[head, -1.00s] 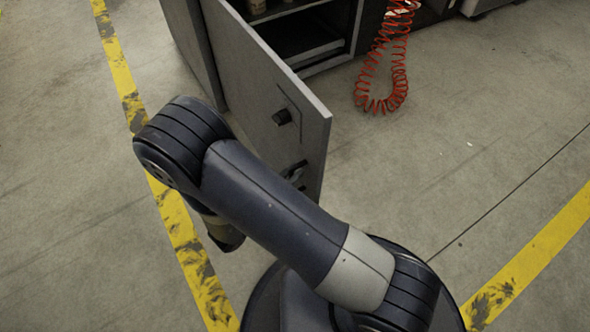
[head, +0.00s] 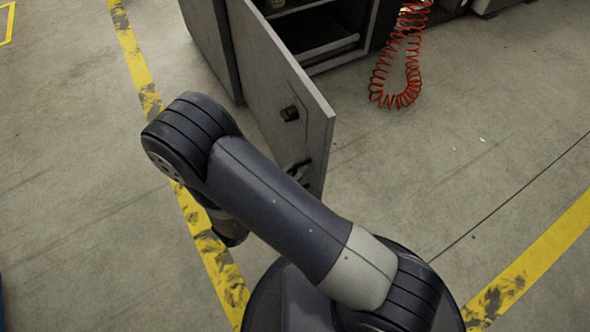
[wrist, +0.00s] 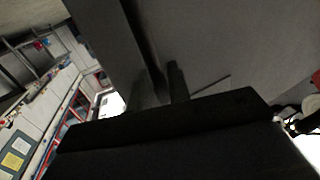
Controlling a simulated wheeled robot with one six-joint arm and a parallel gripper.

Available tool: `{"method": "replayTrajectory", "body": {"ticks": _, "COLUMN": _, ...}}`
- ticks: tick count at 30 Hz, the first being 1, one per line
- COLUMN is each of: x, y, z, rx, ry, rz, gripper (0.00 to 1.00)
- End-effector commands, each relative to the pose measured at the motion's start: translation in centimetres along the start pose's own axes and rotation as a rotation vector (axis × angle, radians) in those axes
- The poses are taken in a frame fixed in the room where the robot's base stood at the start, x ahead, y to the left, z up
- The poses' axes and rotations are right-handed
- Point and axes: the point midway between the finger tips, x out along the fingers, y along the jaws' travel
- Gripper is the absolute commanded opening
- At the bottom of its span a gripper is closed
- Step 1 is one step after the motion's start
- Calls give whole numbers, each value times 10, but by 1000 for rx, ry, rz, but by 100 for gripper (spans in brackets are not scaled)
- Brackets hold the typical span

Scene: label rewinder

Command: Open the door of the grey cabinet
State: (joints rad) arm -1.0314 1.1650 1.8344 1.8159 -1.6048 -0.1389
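The grey cabinet (head: 209,45) stands at the top of the head view. Its door (head: 268,75) stands wide open, swung out towards me, and shelves show inside. A dark knob (head: 290,113) is on the door face. In the wrist view, the dark fingers of my gripper (wrist: 163,84) are close to a grey panel (wrist: 225,45). I cannot tell whether they hold anything.
A red coiled hose (head: 398,75) hangs right of the cabinet. Yellow floor lines (head: 205,235) run left and right of my base. The floor (head: 470,140) right of the door is clear, as is the floor (head: 75,190) on the left.

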Motion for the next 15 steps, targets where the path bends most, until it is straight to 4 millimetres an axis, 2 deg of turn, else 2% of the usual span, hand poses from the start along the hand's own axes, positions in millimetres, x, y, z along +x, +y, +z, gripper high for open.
{"method": "replayTrajectory", "body": {"ticks": 4, "x": 0, "y": 0, "z": 0, "rx": 0, "ry": 0, "rz": 0, "gripper": 30}}
{"method": "replayTrajectory", "body": {"ticks": 11, "x": 0, "y": 0, "z": 0, "rx": 1, "ry": 1, "rz": -1, "gripper": 30}}
{"method": "replayTrajectory", "body": {"ticks": 15, "x": -9, "y": -1, "z": -2, "rx": 1, "ry": 1, "rz": -4, "gripper": 30}}
